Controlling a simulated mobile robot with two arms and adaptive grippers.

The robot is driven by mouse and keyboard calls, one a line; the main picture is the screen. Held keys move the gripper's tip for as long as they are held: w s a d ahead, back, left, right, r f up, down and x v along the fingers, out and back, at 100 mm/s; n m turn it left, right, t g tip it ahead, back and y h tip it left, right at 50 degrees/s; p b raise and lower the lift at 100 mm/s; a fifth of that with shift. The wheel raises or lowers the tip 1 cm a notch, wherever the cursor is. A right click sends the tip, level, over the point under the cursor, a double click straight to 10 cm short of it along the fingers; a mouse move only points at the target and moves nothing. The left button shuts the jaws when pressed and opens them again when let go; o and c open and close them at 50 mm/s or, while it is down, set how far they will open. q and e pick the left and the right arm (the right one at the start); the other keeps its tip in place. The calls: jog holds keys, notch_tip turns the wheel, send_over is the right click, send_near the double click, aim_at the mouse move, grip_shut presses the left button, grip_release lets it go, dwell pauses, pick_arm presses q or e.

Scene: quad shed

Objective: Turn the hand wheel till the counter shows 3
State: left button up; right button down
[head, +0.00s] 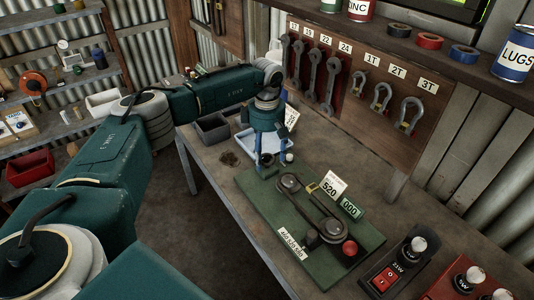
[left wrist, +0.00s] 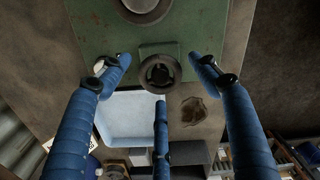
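A green board (head: 318,262) lies on the bench with two pulleys joined by a belt (head: 308,210). The counter (head: 349,208) on it appears to read 000. In the left wrist view a small dark spoked wheel (left wrist: 158,72), apparently the hand wheel, sits at the board's end. My left gripper (head: 276,160) points down over that end, its blue fingers spread. In the left wrist view the open gripper (left wrist: 160,78) has fingertips on either side of the wheel and one below it, with visible gaps. In the head view the fingers largely hide the wheel. My right gripper is not in view.
A card reading 520 (head: 331,186) stands near the counter, and a red knob (head: 349,248) is at the board's near end. A pale blue tray (left wrist: 127,112) and a grey bin (head: 212,128) lie beyond the board. Switch boxes (head: 397,264) stand at the right.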

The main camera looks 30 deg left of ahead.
pick_arm(q)
jog(key=c, duration=0.9)
jog(key=shift+n, duration=0.3)
jog(key=shift+c, duration=0.2)
jog(key=n+b, duration=0.1)
jog(key=n, duration=1)
jog(key=shift+w+r+n+b, duration=0.1)
jog(key=shift+n+b, duration=0.2)
jog(key=shift+n, duration=0.1)
jog(key=n, duration=0.5)
jog(key=shift+r+n, duration=0.1)
jog(key=shift+n, duration=0.5)
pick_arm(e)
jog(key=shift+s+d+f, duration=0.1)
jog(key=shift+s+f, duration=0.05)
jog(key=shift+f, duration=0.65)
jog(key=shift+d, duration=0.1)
